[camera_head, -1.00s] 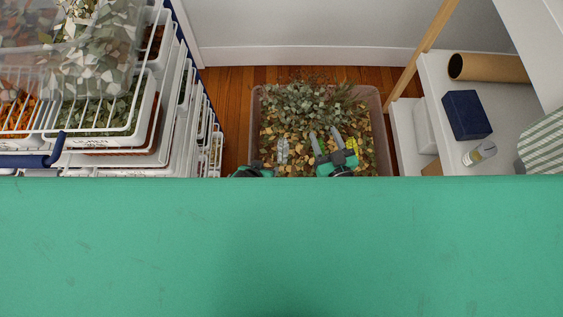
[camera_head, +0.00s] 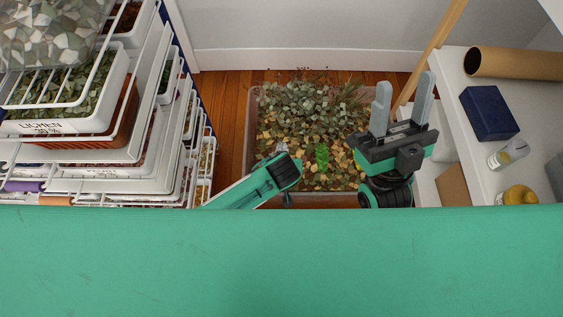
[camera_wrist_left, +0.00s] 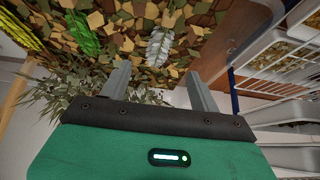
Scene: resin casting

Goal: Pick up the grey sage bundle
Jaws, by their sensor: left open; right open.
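The grey sage bundle (camera_wrist_left: 160,45) is a pale, leafy sprig lying on the brown and tan pieces in the tub. In the left wrist view it lies just beyond my left gripper (camera_wrist_left: 160,82), roughly between the two fingers, which are open and empty. In the head view a small grey piece, probably the bundle (camera_head: 282,147), shows beside the left gripper's wrist, which covers the area below it; the left fingers are hidden there. My right gripper (camera_head: 403,95) is open and empty, raised over the tub's right side with fingers pointing away.
The clear tub (camera_head: 250,120) holds leafy sprigs and wood-like chips. A green bundle (camera_head: 322,155) lies right of the grey one; a yellow one (camera_wrist_left: 20,28) shows in the wrist view. A wire rack (camera_head: 150,100) stands left, a white shelf (camera_head: 450,100) with a blue box (camera_head: 489,113) right.

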